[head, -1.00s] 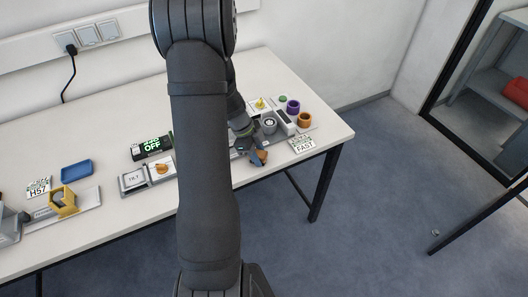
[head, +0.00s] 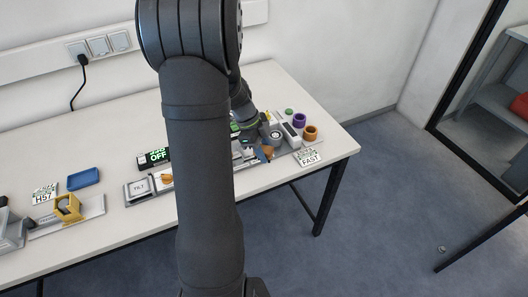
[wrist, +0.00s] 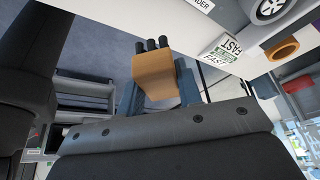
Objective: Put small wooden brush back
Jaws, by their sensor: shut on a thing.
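The small wooden brush (wrist: 165,76) shows in the wrist view as a tan block with several dark bristle tufts at its far end. My gripper (wrist: 160,90) is shut on it, with a blue finger on each side. In the head view my gripper (head: 263,156) is at the right part of the table, and the brush (head: 269,150) shows as a small orange-brown patch there. It is close to the grey round part (head: 275,135) and left of the FAST card (head: 309,157). I cannot tell whether the brush touches anything below.
Purple (head: 299,120) and orange (head: 310,132) rings stand at the table's right end. The OFF display (head: 155,157) and TILT box (head: 137,189) are left of my arm. A blue tray (head: 84,179) and yellow holder (head: 67,207) lie farther left. My arm hides the table's middle.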

